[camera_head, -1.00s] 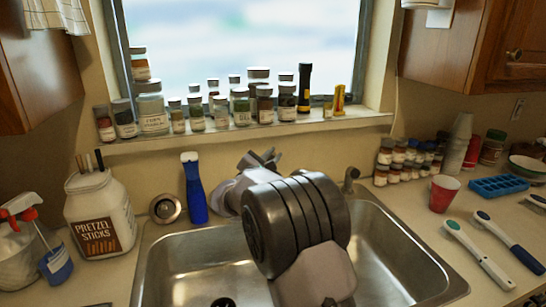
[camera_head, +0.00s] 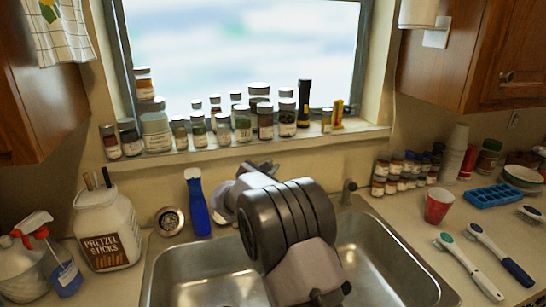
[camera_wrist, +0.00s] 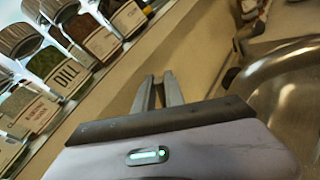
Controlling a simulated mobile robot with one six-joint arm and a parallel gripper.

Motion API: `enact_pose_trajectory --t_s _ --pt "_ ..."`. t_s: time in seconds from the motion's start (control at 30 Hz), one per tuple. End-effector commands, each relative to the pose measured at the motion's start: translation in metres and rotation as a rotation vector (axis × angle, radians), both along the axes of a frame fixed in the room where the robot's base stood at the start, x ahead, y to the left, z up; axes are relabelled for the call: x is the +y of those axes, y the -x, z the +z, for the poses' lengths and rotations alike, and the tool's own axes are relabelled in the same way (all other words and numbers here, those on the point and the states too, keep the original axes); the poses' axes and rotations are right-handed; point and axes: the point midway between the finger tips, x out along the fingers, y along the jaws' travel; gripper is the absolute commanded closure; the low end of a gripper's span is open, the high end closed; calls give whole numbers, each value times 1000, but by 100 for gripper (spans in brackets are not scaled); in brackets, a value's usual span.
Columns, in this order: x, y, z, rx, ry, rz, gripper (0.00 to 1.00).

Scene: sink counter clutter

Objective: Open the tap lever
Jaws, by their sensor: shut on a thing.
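My gripper (camera_head: 262,166) is at the back of the sink, near the wall under the windowsill, mostly behind my own arm. In the wrist view its two fingers (camera_wrist: 158,92) are close together, with a narrow gap between them. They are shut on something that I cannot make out. No tap lever can be clearly identified; the middle of the sink's back edge is hidden by my arm. A small dark metal fitting (camera_head: 348,190) stands upright at the sink's back edge, right of my arm; I cannot tell if it belongs to the tap.
The steel sink (camera_head: 190,268) lies below my arm. A blue-handled brush (camera_head: 197,205) and a pretzel jar (camera_head: 106,230) stand left. Several spice jars line the windowsill (camera_head: 210,153) above. A red cup (camera_head: 438,206) and brushes (camera_head: 468,266) are on the right counter.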

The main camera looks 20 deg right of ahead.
Motion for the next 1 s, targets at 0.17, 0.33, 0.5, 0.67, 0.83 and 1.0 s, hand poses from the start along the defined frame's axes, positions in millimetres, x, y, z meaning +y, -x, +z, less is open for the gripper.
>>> enact_pose_trajectory --t_s 0.17,0.33,0.5,0.67,0.83,1.0 --pt "3 -12 17 133 23 1 100" --pt "4 -19 13 205 37 2 100" --pt "4 -20 8 224 40 2 100" --pt "4 -20 7 223 40 2 100" --pt "4 -20 7 223 40 2 66" --pt "4 -20 7 223 40 2 64"
